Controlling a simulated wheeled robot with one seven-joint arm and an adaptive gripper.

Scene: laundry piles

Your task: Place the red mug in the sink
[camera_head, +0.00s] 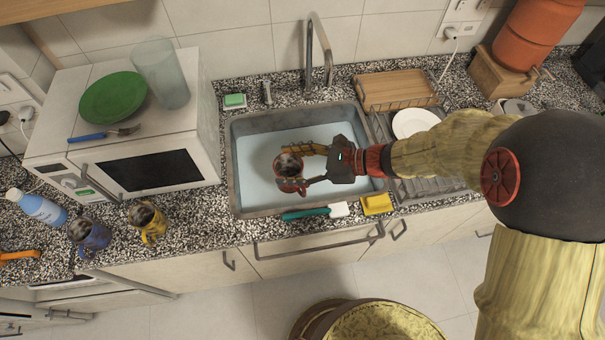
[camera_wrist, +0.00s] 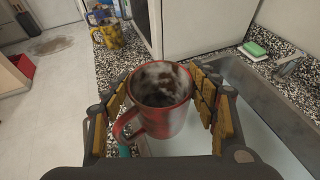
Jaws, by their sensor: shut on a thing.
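The red mug (camera_head: 290,174) is upright between the fingers of my gripper (camera_head: 306,166), over the sink basin in the head view. In the wrist view the red mug (camera_wrist: 160,100) has dark and whitish smears inside, and its handle points to the lower left. My gripper (camera_wrist: 165,108) is shut on it, with a yellow-padded finger on each side. The sink (camera_head: 246,150) is a grey metal basin with a pale, bluish inside. I cannot tell how far the mug is above the sink's bottom.
A faucet (camera_head: 318,55) rises behind the sink. A brush (camera_head: 315,212) and a yellow sponge (camera_head: 376,204) lie on its front edge. A dish rack with a white plate (camera_head: 414,123) stands to the right. Yellow (camera_head: 148,222) and blue (camera_head: 90,236) mugs stand left, near the microwave (camera_head: 120,160).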

